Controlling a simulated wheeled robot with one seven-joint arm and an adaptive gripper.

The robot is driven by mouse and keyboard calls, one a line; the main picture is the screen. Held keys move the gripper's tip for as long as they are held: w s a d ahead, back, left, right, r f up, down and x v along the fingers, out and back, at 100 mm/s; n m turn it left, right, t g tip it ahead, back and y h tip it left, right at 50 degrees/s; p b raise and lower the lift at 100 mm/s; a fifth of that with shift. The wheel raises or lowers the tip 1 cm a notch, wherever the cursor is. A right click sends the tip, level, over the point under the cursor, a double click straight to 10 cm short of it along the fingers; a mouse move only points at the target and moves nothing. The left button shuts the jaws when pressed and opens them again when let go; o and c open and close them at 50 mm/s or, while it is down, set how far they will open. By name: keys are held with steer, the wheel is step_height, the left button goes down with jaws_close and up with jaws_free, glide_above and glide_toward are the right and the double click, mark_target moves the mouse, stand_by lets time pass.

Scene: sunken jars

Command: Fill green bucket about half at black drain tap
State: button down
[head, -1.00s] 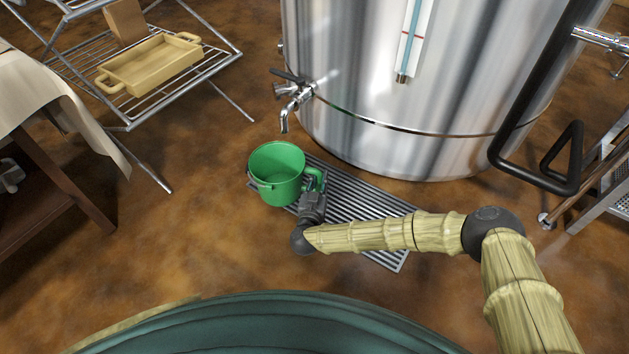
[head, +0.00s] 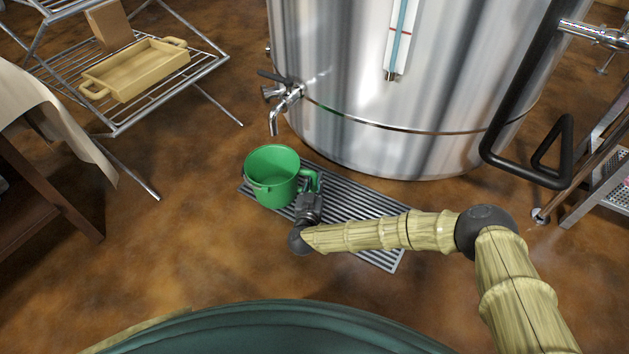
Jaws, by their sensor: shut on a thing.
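The green bucket (head: 270,189) is upright in the head view, over the left end of the floor grate. My gripper (head: 311,190) is shut on the handle at its right side; the fingers are partly hidden. The drain tap (head: 284,95), with a black lever and chrome spout, sticks out from the lower left of the steel tank (head: 375,110). In the picture the spout tip is just above the bucket's far rim; the exact depth between them is unclear. No stream shows from the spout, and the bucket's inside looks plain green.
The slatted metal grate (head: 360,218) lies on the brown floor along the tank's front. A wire rack (head: 125,105) with a wooden tray (head: 138,72) stands at left, beside a cloth-draped table (head: 40,200). A black tubular handle (head: 520,110) is at right. Floor left of the bucket is clear.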

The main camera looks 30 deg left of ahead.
steer(key=shift+f, duration=0.15)
steer(key=c, duration=1.3)
jaws_free()
steer(key=v, duration=1.2)
steer(key=shift+o, duration=0.2)
